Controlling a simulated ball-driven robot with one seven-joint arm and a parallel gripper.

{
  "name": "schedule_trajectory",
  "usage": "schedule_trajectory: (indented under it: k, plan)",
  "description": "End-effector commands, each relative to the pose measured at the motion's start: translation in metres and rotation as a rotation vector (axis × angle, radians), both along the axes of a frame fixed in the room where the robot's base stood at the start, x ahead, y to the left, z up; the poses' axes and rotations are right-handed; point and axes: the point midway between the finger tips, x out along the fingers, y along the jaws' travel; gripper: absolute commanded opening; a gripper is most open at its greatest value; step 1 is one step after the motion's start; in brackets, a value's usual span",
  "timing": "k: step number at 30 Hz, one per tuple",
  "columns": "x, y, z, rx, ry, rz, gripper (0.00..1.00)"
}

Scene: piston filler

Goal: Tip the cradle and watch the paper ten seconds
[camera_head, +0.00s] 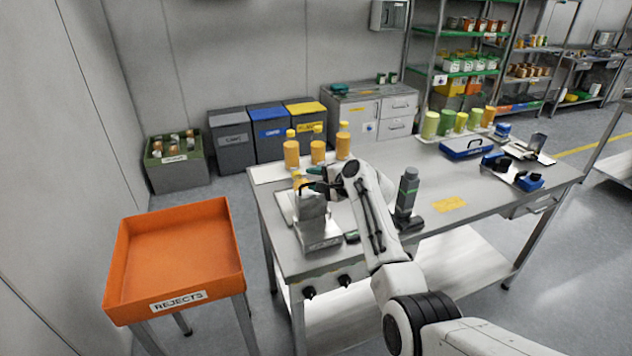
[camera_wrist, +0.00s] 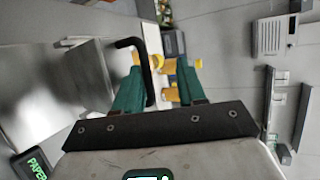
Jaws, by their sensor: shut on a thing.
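A grey metal stand (camera_head: 318,232), which looks like the cradle, sits at the table's left front; its bare metal shows at left in the wrist view (camera_wrist: 45,85). An orange-yellow bottle (camera_head: 297,180) shows at its top, partly hidden. My gripper (camera_head: 318,186) is at the stand's upper right. I cannot make out the paper sheet itself.
Several orange-yellow bottles (camera_head: 317,152) stand on a white mat behind the stand. A grey-green upright device (camera_head: 407,190) stands right of my arm. An orange REJECTS tray (camera_head: 180,250) is at left. Green cups (camera_head: 460,122) and a blue case (camera_head: 467,147) are farther right.

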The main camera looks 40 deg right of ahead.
Motion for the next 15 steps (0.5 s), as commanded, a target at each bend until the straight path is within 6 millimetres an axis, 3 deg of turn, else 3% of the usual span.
schedule_trajectory:
  k: [15]
  plan:
    - [-0.0050,-0.0012,0.0006,-0.003,0.000,-0.001,0.35]
